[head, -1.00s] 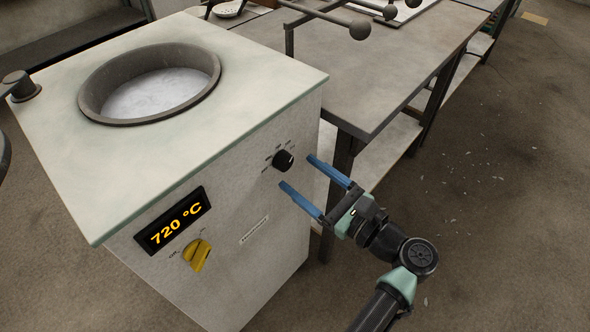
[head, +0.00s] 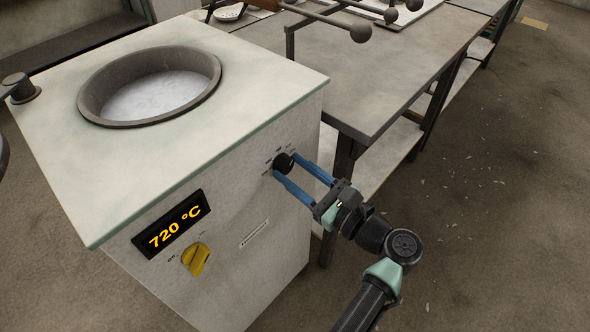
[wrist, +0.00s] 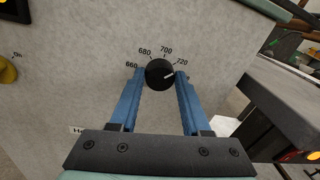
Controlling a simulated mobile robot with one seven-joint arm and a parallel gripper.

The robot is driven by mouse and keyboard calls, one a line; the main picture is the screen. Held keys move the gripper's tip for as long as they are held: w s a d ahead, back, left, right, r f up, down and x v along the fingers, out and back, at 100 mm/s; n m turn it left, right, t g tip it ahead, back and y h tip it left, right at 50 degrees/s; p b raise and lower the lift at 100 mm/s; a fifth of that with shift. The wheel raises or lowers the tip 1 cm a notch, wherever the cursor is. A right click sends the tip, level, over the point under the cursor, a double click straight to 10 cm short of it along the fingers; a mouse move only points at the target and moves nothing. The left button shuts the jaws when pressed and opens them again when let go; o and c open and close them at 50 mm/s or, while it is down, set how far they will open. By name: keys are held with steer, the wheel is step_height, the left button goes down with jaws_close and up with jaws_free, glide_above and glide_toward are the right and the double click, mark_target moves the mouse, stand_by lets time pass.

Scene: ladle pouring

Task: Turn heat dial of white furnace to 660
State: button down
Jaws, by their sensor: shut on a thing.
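The white furnace (head: 200,255) stands at the left of the head view, with a round pot of pale melt (head: 160,95) in its top. Its black heat dial (head: 283,163) is on the front panel. In the wrist view the dial (wrist: 160,74) has a white mark pointing toward 720, with 660, 680 and 700 printed around its left and top. The display (head: 172,224) reads 720 °C. My gripper (head: 285,167) has its blue fingers on both sides of the dial, shut on it. In the wrist view the fingertips (wrist: 160,76) flank the dial left and right.
A yellow switch (head: 196,258) sits beside the display, lower on the panel. A grey metal table (head: 350,75) stands right behind the furnace, bearing a rack with dark round knobs (head: 360,32). The floor at the right is open.

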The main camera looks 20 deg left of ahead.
steer(key=shift+n, duration=0.4)
steer(key=n, duration=0.2)
steer(key=n+b, duration=0.1)
steer(key=n, duration=0.2)
steer(key=shift+s+f+n+y, duration=0.1)
steer(key=shift+f+n+y, duration=0.2)
steer(key=shift+n, duration=0.1)
steer(key=n+b, duration=0.2)
steer(key=n, duration=0.1)
steer(key=shift+n, duration=0.4)
steer(key=n+b, duration=0.3)
steer(key=shift+f+n+g, duration=0.15)
steer(key=shift+n+g, duration=0.25)
steer(key=n+b, duration=0.3)
steer(key=shift+f+n+y, duration=0.1)
steer(key=shift+n+y, duration=0.2)
steer(key=shift+n, duration=0.1)
steer(key=n+b, duration=0.3)
steer(key=n, duration=0.1)
steer(key=shift+f+g, duration=0.1)
steer(key=shift+g, duration=0.2)
steer(key=n+b, duration=0.4)
steer(key=shift+n+g+b, duration=0.3)
steer(key=shift+n+b, duration=0.7)
steer(key=shift+n, duration=0.2)
steer(key=shift+r, duration=0.2)
